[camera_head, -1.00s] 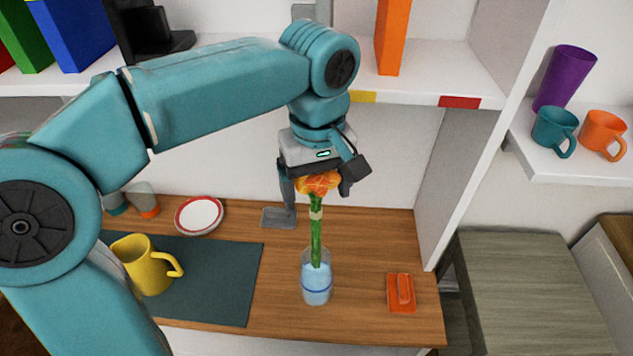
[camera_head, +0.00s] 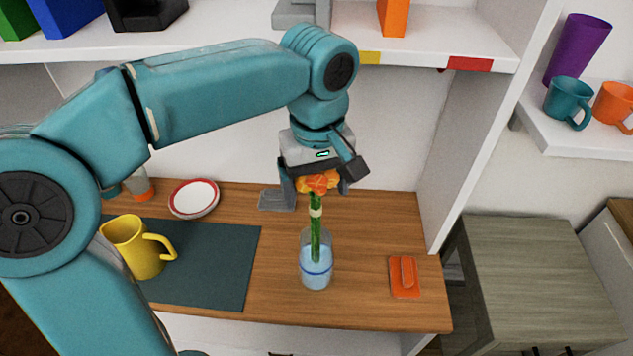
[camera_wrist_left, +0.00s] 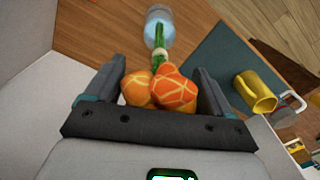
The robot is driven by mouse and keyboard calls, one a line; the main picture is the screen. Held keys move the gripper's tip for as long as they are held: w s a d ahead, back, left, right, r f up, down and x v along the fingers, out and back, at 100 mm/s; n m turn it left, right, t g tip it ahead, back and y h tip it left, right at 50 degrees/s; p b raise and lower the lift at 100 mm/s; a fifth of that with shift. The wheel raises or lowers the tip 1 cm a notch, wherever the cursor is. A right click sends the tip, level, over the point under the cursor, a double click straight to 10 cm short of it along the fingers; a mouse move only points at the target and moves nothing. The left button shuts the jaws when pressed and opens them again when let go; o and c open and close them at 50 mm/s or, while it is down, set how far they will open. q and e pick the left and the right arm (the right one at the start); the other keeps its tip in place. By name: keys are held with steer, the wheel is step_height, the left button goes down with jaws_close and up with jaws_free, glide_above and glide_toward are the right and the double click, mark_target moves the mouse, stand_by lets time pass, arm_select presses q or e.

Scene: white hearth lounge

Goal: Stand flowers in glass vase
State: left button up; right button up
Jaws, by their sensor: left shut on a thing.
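The flowers (camera_head: 316,181) have orange heads and a green stem bundle with a pale band. My left gripper (camera_head: 317,186) is shut on them at the heads, from above. The stems point down, and their lower part shows inside the mouth of the clear glass vase (camera_head: 316,272). The vase stands upright on the wooden counter and has a blue band. In the left wrist view the orange heads (camera_wrist_left: 163,88) sit between the two fingers (camera_wrist_left: 160,92), and the stems run toward the vase (camera_wrist_left: 160,22). My right gripper is not in view.
A yellow mug (camera_head: 137,247) stands on a dark mat (camera_head: 210,280) at left. A red-rimmed plate (camera_head: 194,198) lies behind it. An orange item (camera_head: 404,276) lies right of the vase. Shelves stand behind and at right. The counter (camera_head: 355,240) around the vase is clear.

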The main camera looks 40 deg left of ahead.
arm_select(q)
steer(key=o, duration=1.4)
steer(key=shift+r, duration=0.15)
step_height(320, 180, up, 16)
steer(key=p, duration=0.3)
steer(key=shift+d+p, duration=0.1)
steer(key=shift+p, duration=0.3)
